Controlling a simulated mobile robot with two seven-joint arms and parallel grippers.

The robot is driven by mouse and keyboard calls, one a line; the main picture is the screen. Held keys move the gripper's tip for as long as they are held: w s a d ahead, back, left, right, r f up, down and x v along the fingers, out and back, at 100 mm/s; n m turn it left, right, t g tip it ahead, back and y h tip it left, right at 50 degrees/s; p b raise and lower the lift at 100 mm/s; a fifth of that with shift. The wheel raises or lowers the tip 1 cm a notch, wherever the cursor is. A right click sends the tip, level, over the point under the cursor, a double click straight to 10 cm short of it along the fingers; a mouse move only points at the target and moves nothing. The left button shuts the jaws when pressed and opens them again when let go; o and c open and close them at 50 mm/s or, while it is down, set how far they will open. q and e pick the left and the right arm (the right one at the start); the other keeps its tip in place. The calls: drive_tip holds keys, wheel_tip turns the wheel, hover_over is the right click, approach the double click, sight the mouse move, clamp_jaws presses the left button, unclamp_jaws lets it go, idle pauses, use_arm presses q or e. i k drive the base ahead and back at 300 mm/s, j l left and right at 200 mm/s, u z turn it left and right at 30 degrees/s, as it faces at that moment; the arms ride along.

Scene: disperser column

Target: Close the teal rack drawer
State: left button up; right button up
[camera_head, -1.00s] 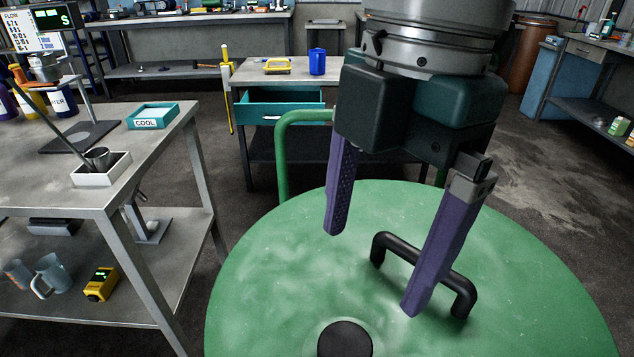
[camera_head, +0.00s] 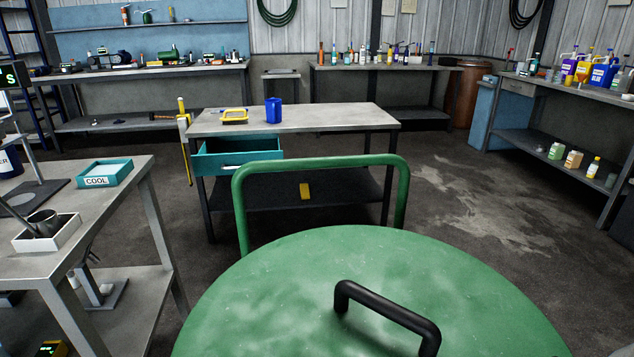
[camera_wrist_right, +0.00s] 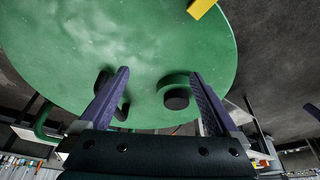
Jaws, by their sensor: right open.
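The teal rack drawer (camera_head: 240,153) is pulled out at the front left of a grey-topped table beyond the green lid, with a pale handle (camera_head: 232,167) on its front. The drawer is open and looks empty from here. My right gripper (camera_wrist_right: 160,82) shows in the right wrist view, its two purple fingers spread apart with nothing between them. The green round lid (camera_wrist_right: 150,45) with its black handle lies beyond the fingers. Neither gripper shows in the head view now. My right gripper is well away from the drawer.
The green lid (camera_head: 300,290) with a black bar handle (camera_head: 388,317) and a green tube rail (camera_head: 322,164) fills the near foreground, between me and the drawer. A workbench (camera_head: 130,190) with a teal COOL tray (camera_head: 105,173) stands at left. Open floor (camera_head: 480,200) lies to the right.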

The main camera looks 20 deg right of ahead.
sight(219, 156)
drive_tip(key=i+l, duration=0.15)
drive_tip(key=i, duration=0.45)
drive_tip(key=i+l, duration=0.2)
drive_tip(key=i, duration=0.4)
drive_tip(key=i+l, duration=0.15)
drive_tip(key=i, duration=0.45)
drive_tip(key=i+l, duration=0.15)
drive_tip(key=i, duration=0.45)
drive_tip(key=i+l, duration=0.15)
drive_tip(key=i, duration=1.15)
drive_tip(key=j+u, duration=0.05)
drive_tip(key=j, duration=0.05)
